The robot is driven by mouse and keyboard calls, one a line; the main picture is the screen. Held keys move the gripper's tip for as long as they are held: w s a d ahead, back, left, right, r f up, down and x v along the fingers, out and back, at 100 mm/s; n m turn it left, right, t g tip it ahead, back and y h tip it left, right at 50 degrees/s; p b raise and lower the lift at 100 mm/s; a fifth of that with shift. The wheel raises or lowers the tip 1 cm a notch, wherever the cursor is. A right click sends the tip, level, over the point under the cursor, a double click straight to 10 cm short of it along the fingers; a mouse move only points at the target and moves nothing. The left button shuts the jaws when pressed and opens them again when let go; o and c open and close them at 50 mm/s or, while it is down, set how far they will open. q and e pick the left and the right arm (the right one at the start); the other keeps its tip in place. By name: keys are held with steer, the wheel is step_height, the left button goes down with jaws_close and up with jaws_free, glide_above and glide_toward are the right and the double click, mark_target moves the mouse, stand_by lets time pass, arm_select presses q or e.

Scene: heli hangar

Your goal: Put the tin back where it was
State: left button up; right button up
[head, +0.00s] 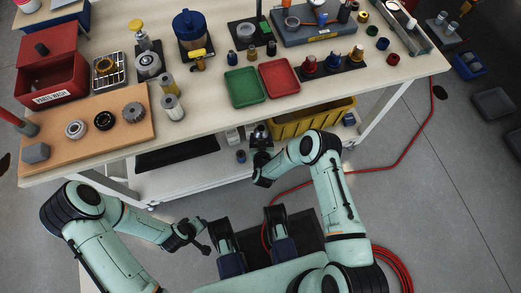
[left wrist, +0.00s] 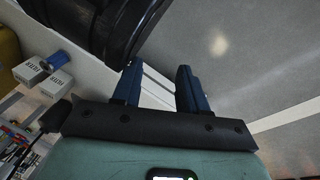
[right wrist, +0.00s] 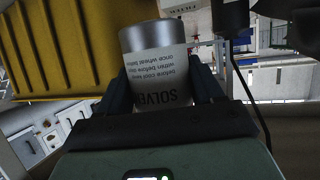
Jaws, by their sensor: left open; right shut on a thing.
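The tin (right wrist: 158,75), a grey metal can with a white label reading "SOLVE…", is between the fingers of my right gripper (right wrist: 165,90) in the right wrist view. That gripper is shut on it. My left gripper (left wrist: 158,85) is open and empty in the left wrist view. In the head view it (head: 203,243) hangs low in front of the table, away from the tin.
The worktable (head: 215,125) holds two labelled cans (head: 173,107), a green tray (head: 245,87) and a red tray (head: 279,80). On the lower shelf (head: 190,180) are a yellow crate (head: 310,119), a black mat (head: 178,151) and a small blue item (head: 241,156). A red hose (head: 405,155) crosses the floor.

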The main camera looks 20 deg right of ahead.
step_height(320, 180, down, 12)
steer(key=b, duration=0.4)
steer(key=shift+f, duration=0.1)
arm_select(q)
steer(key=s+a+f+g, duration=0.1)
steer(key=s+f+g, duration=0.2)
steer(key=s+f, duration=0.3)
steer(key=s, duration=0.4)
steer(key=shift+f+n+g, duration=0.25)
steer(key=shift+n+g, duration=0.05)
steer(key=shift+a, duration=0.1)
arm_select(e)
steer(key=o, duration=1.2)
steer(key=shift+f, duration=0.2)
arm_select(q)
steer(key=shift+w, duration=0.1)
arm_select(e)
steer(key=shift+r, duration=0.2)
